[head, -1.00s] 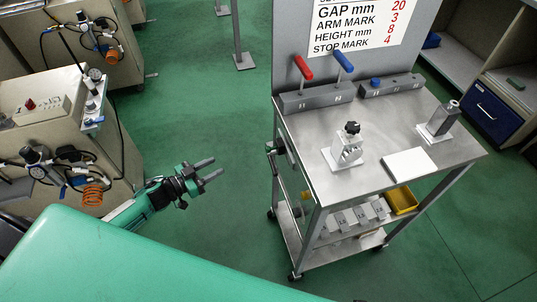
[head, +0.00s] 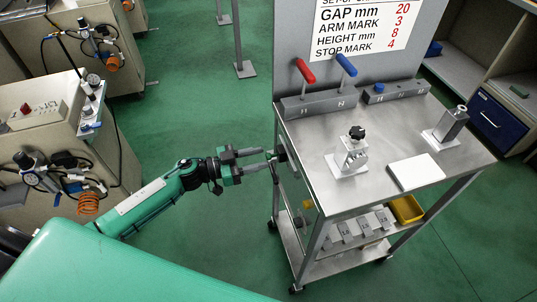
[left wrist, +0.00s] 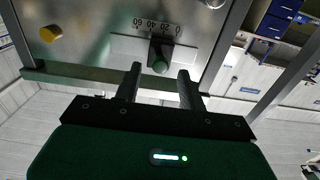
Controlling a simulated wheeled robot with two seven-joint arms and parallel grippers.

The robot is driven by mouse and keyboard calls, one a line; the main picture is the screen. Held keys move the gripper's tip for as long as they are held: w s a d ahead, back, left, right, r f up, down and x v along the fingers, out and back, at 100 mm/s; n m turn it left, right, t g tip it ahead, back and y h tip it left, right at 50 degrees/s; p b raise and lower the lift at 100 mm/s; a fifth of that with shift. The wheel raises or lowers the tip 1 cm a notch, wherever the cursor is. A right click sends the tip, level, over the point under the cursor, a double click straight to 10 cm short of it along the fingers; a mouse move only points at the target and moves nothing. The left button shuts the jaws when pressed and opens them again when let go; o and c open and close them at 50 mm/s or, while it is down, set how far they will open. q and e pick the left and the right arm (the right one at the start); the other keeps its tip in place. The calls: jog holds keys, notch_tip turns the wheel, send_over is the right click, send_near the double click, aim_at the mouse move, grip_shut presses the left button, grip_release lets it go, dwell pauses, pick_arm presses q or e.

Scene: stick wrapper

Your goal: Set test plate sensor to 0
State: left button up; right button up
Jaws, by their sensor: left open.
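The strip's scale (left wrist: 157,27) appears upside down, with 0 at the right and 60 at the left. The slider stands below about the 20 mark; its exact reading is hard to tell. In the head view, the sensor (head: 281,153) projects from the cart's left side. My left gripper (left wrist: 160,72) is open, its fingers either side of the green end with gaps. It also shows in the head view (head: 263,159). My right gripper is out of view.
The cart top (head: 335,195) holds a clamp (head: 350,156), a white plate (head: 416,172), and red- and blue-handled levers. A yellow knob (left wrist: 50,33) projects from the side plate. Green floor is clear between the cart and the left benches.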

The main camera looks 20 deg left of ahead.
aim_at(268, 154)
pick_arm(q)
jog(key=shift+x, duration=1.95)
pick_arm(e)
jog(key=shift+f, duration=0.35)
pick_arm(q)
grip_shut()
jog(key=shift+w, duration=0.1)
jog(key=shift+w+a+p, duration=0.55)
jog(key=shift+w+a, duration=0.15)
jog(key=shift+w, duration=0.2)
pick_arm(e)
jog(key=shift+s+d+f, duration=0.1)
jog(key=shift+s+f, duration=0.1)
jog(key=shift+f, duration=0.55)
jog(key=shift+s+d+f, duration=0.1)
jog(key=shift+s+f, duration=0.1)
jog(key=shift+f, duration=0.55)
pick_arm(q)
grip_release()
